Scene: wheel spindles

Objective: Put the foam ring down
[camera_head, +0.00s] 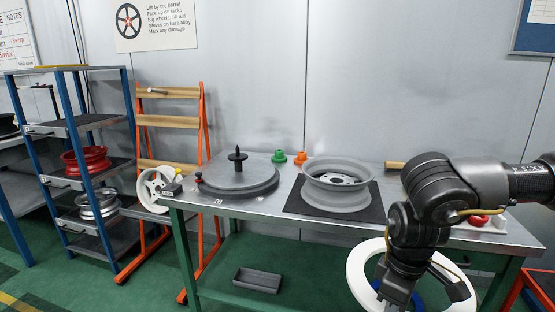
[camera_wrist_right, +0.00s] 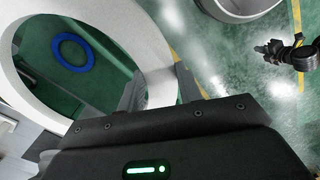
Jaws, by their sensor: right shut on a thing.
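A large white ring, the foam ring (camera_head: 358,270), hangs in front of the table's front edge at the lower right of the head view. My right gripper (camera_head: 394,296) is shut on its rim; the fingertips are hard to make out there. In the right wrist view the white ring (camera_wrist_right: 108,20) fills the upper left, with its rim between the grey fingers of my right gripper (camera_wrist_right: 160,92). A dark jointed part at the right of that view may be my left arm (camera_wrist_right: 290,52); its jaws are too small to read.
A blue ring (camera_wrist_right: 72,52) shows through the white ring, lower down. The steel table (camera_head: 300,225) carries a grey turntable (camera_head: 235,182), a wheel rim (camera_head: 338,188) on a black mat (camera_head: 300,207), and green and orange pieces. A shelf rack (camera_head: 80,130) stands left.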

